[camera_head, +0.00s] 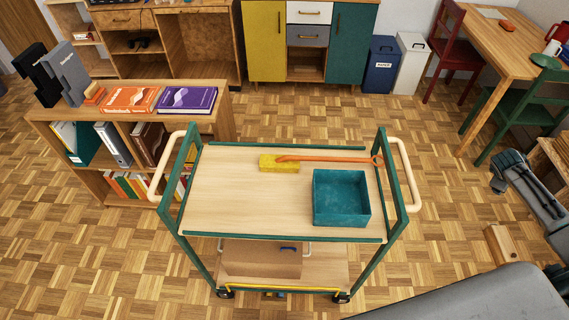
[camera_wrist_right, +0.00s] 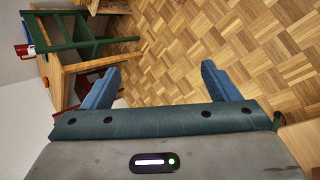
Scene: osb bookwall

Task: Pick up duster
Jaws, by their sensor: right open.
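The duster (camera_head: 279,163) has a yellow head and a long orange handle that runs right to a loop at its end. It lies on the wooden top shelf of the green cart (camera_head: 225,190), near the far edge, behind a teal open box (camera_head: 341,198). My right gripper is at the right edge of the head view (camera_head: 511,170), well away from the cart. In the right wrist view my right gripper (camera_wrist_right: 160,85) is open with its two blue fingers apart and nothing between them. My left gripper is not in view.
A low bookshelf (camera_head: 130,115) with books and binders stands left of the cart. Cabinets (camera_head: 262,40) and two bins (camera_head: 380,64) line the back. A table (camera_head: 505,45) with red and green chairs (camera_head: 515,115) stands at the right. The floor between is clear.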

